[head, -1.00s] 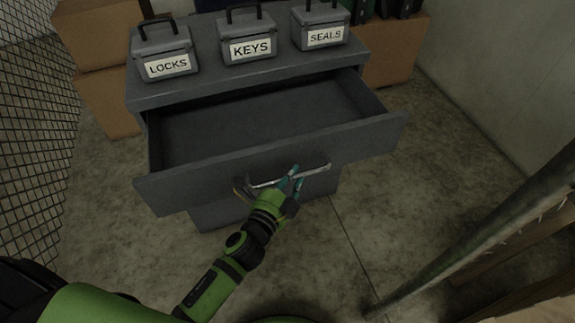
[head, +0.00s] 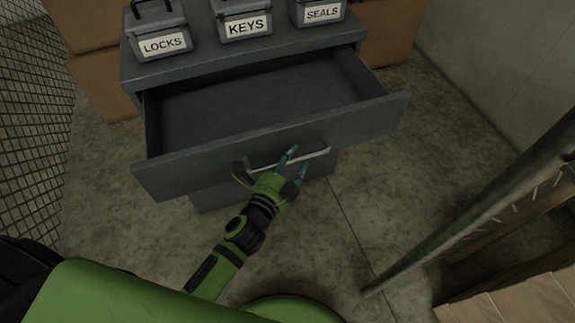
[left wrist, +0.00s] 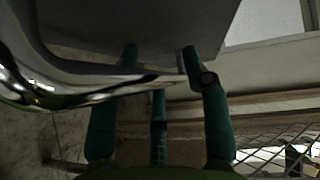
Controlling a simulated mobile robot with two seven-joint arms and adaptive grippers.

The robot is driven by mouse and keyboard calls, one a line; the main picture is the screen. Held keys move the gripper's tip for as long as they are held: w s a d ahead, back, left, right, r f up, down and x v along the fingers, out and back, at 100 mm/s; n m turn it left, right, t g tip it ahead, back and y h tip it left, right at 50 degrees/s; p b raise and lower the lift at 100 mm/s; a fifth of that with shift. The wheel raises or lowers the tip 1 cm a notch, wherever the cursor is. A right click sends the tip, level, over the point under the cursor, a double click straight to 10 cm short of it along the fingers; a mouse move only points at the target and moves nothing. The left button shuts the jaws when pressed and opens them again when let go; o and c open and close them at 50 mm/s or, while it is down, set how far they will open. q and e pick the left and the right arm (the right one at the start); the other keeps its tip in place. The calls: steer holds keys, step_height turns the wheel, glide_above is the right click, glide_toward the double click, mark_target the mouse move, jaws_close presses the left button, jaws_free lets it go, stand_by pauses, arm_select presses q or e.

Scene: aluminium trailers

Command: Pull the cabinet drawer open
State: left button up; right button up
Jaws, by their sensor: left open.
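The grey cabinet (head: 185,68) has its top drawer (head: 205,172) pulled far out, and the visible inside is empty. A metal bar handle (head: 318,155) runs across the drawer front. I cannot tell whether the fingers touch the bar. My right gripper is not in view.
Grey boxes labelled LOCKS (head: 160,42), KEYS (head: 243,27) and SEALS (head: 320,12) stand on the cabinet. Cardboard boxes (head: 105,85) flank it. A wire mesh (head: 30,130) is at left, a slanted metal post (head: 470,210) at right. Floor beside the drawer is clear.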

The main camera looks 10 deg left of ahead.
arm_select(q)
steer(key=v, duration=1.2)
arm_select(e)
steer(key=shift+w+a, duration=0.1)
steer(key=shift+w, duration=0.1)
arm_select(q)
steer(key=shift+f, duration=0.1)
steer(key=s+a+f+n+g+y+p, duration=0.15)
steer(key=s+f+n+g+p, duration=0.3)
steer(key=f, duration=0.75)
steer(key=s+a+f+n+g+p, duration=0.25)
steer(key=s+f+n+g, duration=0.2)
steer(key=f, duration=0.75)
steer(key=s+a+f+n+g+y+p, duration=0.1)
steer(key=s+a+f+n+g+p, duration=0.1)
steer(key=s, duration=0.7)
steer(key=s+a+f+n+g+p, duration=0.3)
steer(key=s+f+n+g, duration=0.1)
steer(key=s, duration=0.6)
step_height(320, 180, down, 2)
steer(key=shift+s+a+f+n+y, duration=0.1)
steer(key=shift+s+a+n+y, duration=0.15)
steer(key=shift+a+n+y, duration=0.25)
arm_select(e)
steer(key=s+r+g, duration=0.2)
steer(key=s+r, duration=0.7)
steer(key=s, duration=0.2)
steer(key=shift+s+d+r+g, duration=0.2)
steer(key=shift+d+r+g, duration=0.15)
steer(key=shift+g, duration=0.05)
